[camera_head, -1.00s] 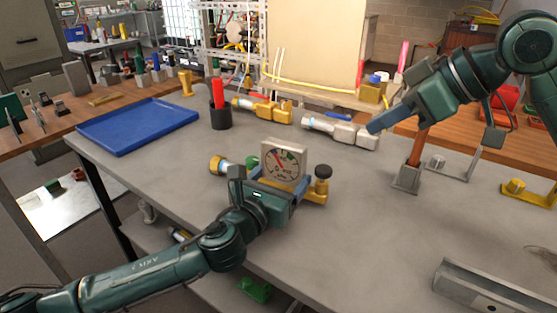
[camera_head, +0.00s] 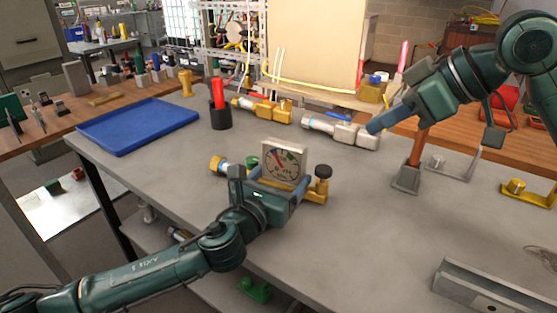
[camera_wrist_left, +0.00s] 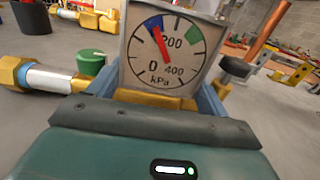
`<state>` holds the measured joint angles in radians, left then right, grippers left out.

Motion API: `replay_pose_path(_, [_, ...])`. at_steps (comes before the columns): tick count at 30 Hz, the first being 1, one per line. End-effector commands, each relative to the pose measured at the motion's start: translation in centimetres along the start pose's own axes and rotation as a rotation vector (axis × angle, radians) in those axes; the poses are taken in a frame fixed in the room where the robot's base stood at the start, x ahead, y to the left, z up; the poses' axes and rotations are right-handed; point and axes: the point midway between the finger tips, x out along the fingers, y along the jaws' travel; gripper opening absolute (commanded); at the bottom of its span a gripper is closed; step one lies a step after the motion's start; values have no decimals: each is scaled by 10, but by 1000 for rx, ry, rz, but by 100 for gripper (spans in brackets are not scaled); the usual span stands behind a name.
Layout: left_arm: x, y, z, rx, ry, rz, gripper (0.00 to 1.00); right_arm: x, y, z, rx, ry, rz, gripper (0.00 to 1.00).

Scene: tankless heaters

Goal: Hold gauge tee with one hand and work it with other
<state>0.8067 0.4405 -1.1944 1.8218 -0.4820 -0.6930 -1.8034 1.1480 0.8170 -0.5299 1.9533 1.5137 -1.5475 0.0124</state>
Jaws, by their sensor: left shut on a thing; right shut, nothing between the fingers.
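The gauge tee (camera_head: 284,163) has a square white dial, a brass body and a dark round knob (camera_head: 323,171) at its right. It stands upright low over the near part of the grey table. My left gripper (camera_head: 280,184) is shut on its brass body from the near side; the fingers partly hide it. In the left wrist view the dial (camera_wrist_left: 166,60) reads in kPa, its red needle pointing up-left by the blue band. A brass and silver pipe end (camera_wrist_left: 30,76) sticks out at the left. My right gripper (camera_head: 376,124) is shut and empty, beside a silver fitting, well apart from the gauge tee.
The silver fitting (camera_head: 358,135) and a brass one (camera_head: 264,109) lie farther back. A black cup (camera_head: 220,118) and blue tray (camera_head: 135,125) are at the left. A copper pipe in a grey stand (camera_head: 406,180) is at the right. The table's front right is mostly clear.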

Motion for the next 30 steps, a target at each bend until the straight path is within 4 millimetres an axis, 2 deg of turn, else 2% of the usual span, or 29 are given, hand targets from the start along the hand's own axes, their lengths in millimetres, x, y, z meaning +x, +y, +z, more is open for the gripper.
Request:
replay_pose_path(22, [0,1,0,2,0,3,30,0,0,0,0,0,0,0])
replay_pose_path(23, [0,1,0,2,0,3,80,0,0,0,0,0,0,0])
replay_pose_path(30, [0,1,0,1,0,2,100,0,0,0,0,0,0,0])
